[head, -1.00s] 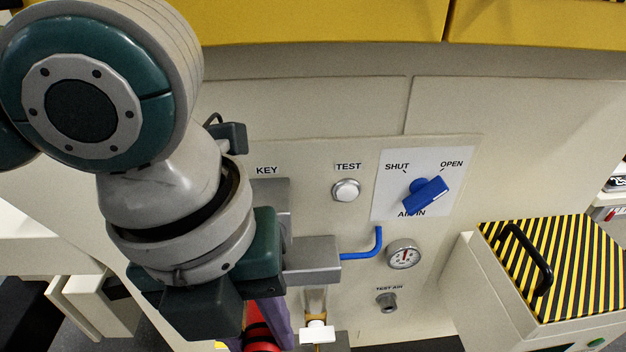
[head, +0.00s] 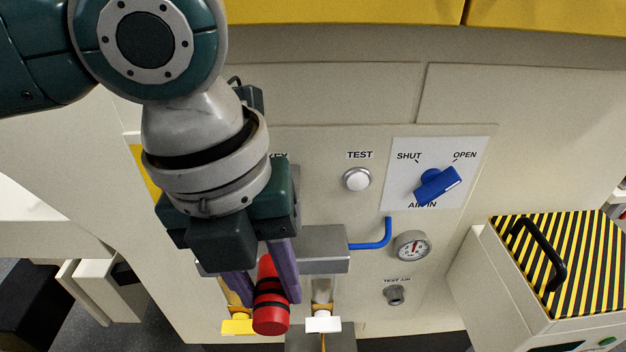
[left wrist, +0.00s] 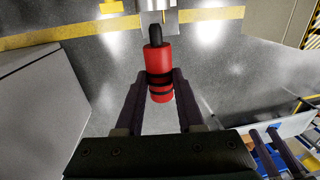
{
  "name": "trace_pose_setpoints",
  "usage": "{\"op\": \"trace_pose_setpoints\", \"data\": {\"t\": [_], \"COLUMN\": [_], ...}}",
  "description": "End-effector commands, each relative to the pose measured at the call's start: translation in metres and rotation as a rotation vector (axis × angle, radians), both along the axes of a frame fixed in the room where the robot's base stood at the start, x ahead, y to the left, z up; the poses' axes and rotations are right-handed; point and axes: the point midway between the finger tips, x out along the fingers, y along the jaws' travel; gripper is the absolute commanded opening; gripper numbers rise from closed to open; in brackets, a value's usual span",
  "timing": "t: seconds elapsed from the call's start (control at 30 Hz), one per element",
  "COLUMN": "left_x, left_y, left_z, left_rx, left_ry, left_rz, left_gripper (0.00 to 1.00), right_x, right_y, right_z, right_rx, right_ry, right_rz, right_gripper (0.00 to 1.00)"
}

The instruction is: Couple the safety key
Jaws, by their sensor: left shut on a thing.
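A red cylinder with black bands (head: 269,300), apparently the safety key, is held between the purple fingers of my left gripper (head: 268,278). In the left wrist view the red cylinder (left wrist: 159,72) points away from the gripper (left wrist: 154,90), its black tip near a pale metal block (left wrist: 158,18). I cannot tell whether the tip touches that block. The panel's KEY label (head: 279,156) is partly covered by my left arm. A grey box (head: 322,240) sits just right of the fingers, with a blue hose (head: 373,244) leaving it.
The panel carries a TEST button (head: 356,179), a blue AIR IN handle (head: 437,185), a gauge (head: 412,246) and a TEST AIR port (head: 395,295). A white tag (head: 323,322) and a yellow tag (head: 238,325) flank the cylinder. A striped box (head: 570,255) stands at right.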

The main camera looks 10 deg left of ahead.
Motion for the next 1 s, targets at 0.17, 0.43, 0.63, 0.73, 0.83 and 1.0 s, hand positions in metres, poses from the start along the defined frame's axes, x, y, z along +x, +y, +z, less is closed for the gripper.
{"op": "trace_pose_setpoints", "data": {"t": [0.17,0.43,0.63,0.73,0.83,1.0], "left_x": [0.005,0.013,0.019,0.021,0.025,0.030], "left_y": [0.001,0.004,0.005,0.006,0.007,0.008], "left_z": [0.000,0.000,0.000,0.000,0.000,0.000], "left_rx": [0.000,0.001,-0.001,-0.001,0.000,0.000], "left_ry": [0.000,-0.002,-0.001,-0.001,-0.001,-0.002], "left_rz": [0.000,0.000,0.002,0.001,0.001,0.001], "left_gripper": [0.00,0.00,0.00,0.00,0.00,0.00], "right_x": [0.000,0.000,0.000,0.000,0.000,0.000], "right_y": [0.000,0.000,0.000,0.000,0.001,0.001], "right_z": [-0.001,-0.002,-0.003,-0.004,-0.005,-0.006], "right_rx": [0.000,0.000,0.000,0.001,0.003,0.005], "right_ry": [0.000,-0.001,-0.001,-0.001,-0.002,-0.001], "right_rz": [0.000,0.000,-0.001,-0.001,-0.002,-0.004], "right_gripper": [0.50,0.50,0.50,0.50,0.50,0.50]}}
